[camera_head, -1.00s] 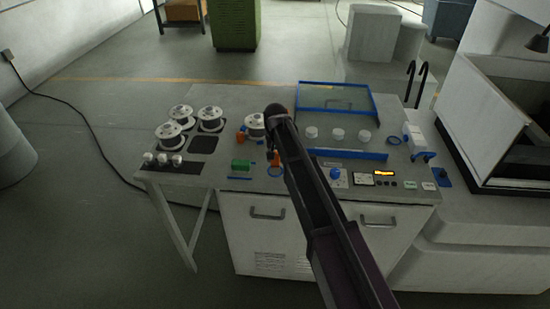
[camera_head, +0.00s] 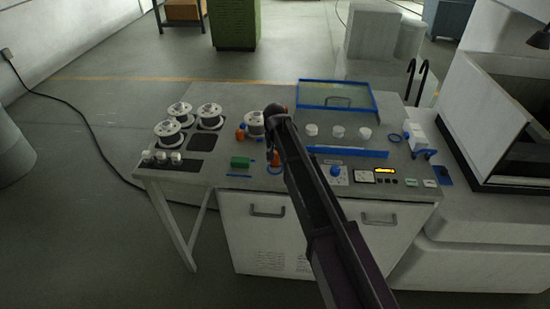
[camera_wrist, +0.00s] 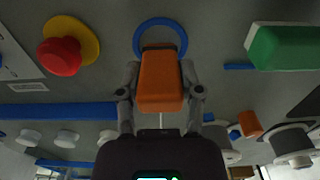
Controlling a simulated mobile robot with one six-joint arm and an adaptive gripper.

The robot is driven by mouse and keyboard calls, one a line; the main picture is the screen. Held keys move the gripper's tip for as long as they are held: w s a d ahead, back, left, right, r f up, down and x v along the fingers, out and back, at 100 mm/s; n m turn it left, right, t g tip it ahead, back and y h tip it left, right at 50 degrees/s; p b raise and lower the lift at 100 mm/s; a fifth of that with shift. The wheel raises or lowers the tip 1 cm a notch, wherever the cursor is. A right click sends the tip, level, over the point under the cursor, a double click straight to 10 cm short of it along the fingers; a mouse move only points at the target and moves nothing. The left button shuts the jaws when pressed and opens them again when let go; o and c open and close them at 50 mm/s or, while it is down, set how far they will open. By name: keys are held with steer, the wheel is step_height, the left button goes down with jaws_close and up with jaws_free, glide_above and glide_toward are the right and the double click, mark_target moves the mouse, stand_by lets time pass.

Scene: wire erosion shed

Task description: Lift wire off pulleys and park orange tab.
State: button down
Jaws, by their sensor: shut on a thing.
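My gripper (camera_wrist: 161,92) is shut on the orange tab (camera_wrist: 160,78) in the wrist view, with a finger on each side. The tab also shows in the head view (camera_head: 276,159), low over the bench front beside my arm. A blue ring (camera_wrist: 160,27) lies on the grey bench just past the tab; I cannot tell whether the tab touches it. Three white pulleys (camera_head: 311,129), (camera_head: 338,131), (camera_head: 364,133) stand in a row to the right. A white spool (camera_head: 253,123) stands left of my arm. The wire is too thin to make out on the pulleys. My arm hides my fingers in the head view.
A green block (camera_head: 240,162) sits left of the tab. A red button on a yellow base (camera_wrist: 63,50) shows in the wrist view. A blue strip (camera_head: 348,152) runs before the pulleys. A blue-framed clear panel (camera_head: 338,94) stands behind them. Several spools (camera_head: 209,116) are at left.

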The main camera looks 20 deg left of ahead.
steer(key=shift+f+b, duration=0.45)
steer(key=shift+f, duration=0.05)
steer(key=shift+c, duration=0.8)
jaws_free()
steer(key=shift+r, duration=0.2)
